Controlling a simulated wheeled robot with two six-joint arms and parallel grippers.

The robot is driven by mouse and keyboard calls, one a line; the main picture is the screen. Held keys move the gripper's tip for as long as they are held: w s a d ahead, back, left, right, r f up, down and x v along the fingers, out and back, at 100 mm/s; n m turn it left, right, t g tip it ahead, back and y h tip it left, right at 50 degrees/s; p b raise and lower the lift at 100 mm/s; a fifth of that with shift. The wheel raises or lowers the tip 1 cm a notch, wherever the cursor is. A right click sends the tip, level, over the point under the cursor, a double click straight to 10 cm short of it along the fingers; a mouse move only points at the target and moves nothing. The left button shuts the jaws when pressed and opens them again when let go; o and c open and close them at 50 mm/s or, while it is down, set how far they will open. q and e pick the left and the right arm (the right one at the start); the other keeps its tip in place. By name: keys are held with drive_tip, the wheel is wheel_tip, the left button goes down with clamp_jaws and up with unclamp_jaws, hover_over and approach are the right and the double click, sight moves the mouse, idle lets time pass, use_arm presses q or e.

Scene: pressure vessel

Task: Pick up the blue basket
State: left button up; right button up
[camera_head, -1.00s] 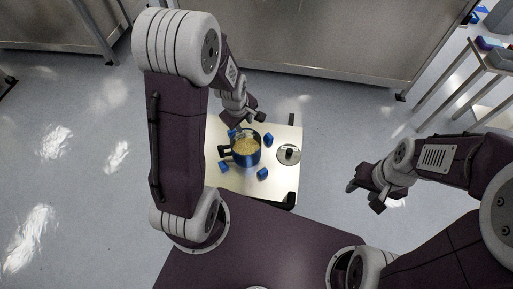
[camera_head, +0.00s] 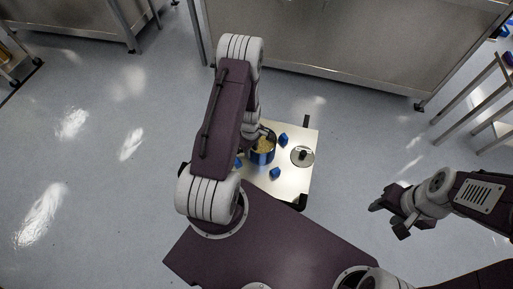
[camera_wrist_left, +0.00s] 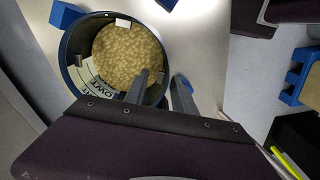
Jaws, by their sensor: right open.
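The blue basket (camera_head: 262,158) is a round blue, pot-like container of pale yellow grains, standing upright on a small light table. It also shows in the left wrist view (camera_wrist_left: 66,62), with a white lettered label inside its wall. My left gripper is at its rim; in the left wrist view its fingers (camera_wrist_left: 162,82) are apart, one over the inside of the basket and one outside the wall. In the head view my left arm hides part of the basket and most of this gripper. My right gripper (camera_head: 388,221) is open and empty, off to the right of the table.
A round lid (camera_head: 302,156) with a dark knob lies on the table (camera_head: 298,186) right of the basket. Small blue blocks (camera_head: 275,174) surround the basket. A steel cabinet (camera_head: 350,45) stands behind; a metal rack (camera_head: 480,105) stands at the right. Floor between is clear.

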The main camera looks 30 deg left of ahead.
sight(251, 160)
use_arm(q)
wheel_tip(251, 160, down, 4)
drive_tip(key=shift+a+f+b, duration=0.1)
drive_tip(key=shift+f+b, duration=0.1)
drive_tip(key=shift+b, duration=0.2)
drive_tip(key=shift+r, duration=0.1)
clamp_jaws()
idle(1.0)
